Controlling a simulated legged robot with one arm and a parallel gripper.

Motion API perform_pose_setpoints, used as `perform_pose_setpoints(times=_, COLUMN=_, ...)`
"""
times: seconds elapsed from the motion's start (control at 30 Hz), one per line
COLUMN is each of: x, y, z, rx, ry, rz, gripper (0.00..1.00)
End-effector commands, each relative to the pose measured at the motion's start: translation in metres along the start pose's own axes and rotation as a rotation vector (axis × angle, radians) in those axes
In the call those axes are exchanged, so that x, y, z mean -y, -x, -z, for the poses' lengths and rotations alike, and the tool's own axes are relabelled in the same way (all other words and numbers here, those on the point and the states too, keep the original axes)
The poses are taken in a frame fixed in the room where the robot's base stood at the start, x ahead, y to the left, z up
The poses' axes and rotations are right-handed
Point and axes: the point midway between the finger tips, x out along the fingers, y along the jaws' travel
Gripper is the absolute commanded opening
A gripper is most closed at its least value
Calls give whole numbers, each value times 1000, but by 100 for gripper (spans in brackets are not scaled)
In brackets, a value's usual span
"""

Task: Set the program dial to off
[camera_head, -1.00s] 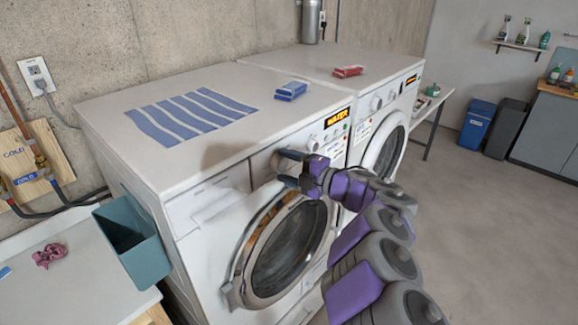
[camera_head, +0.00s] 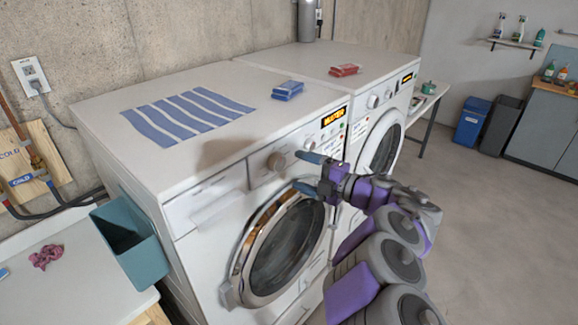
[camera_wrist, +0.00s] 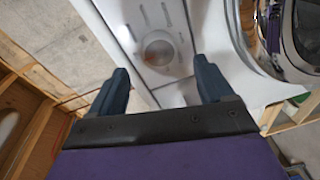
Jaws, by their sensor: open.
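The program dial (camera_head: 276,161) is a round, light-coloured knob on the front panel of the nearer washing machine (camera_head: 165,190). In the wrist view the dial (camera_wrist: 159,50) shows beyond and between my two fingers, with marks around it too small to read. My gripper (camera_head: 306,172) is open and empty, in front of the panel just right of the dial. The fingers (camera_wrist: 158,88) stand wide apart, and the dial appears clear of both. The dial's pointer setting cannot be made out.
The washer's round door (camera_head: 285,245) is below the dial. A second machine (camera_head: 370,100) stands to the right. A blue packet (camera_head: 288,90) and a red packet (camera_head: 345,70) lie on top. A teal bin (camera_head: 130,240) hangs at the left. The floor at right is clear.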

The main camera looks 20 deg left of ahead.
Motion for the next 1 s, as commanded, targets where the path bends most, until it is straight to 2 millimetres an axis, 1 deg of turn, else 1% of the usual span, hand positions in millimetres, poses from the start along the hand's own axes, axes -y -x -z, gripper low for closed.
perform_pose_setpoints(times=0.03, x=-2, y=12, z=-1, rx=3, ry=1, rz=0, gripper=81)
perform_pose_setpoints(times=0.1, x=-1, y=28, z=-2, rx=6, ry=0, rz=1, gripper=81)
perform_pose_setpoints(times=0.4, x=1, y=86, z=-2, rx=5, ry=-1, rz=3, gripper=81)
perform_pose_setpoints(times=0.7, x=1, y=104, z=-2, rx=2, ry=-3, rz=0, gripper=81)
perform_pose_setpoints(times=1.0, x=2, y=111, z=-1, rx=-2, ry=-2, rz=2, gripper=81)
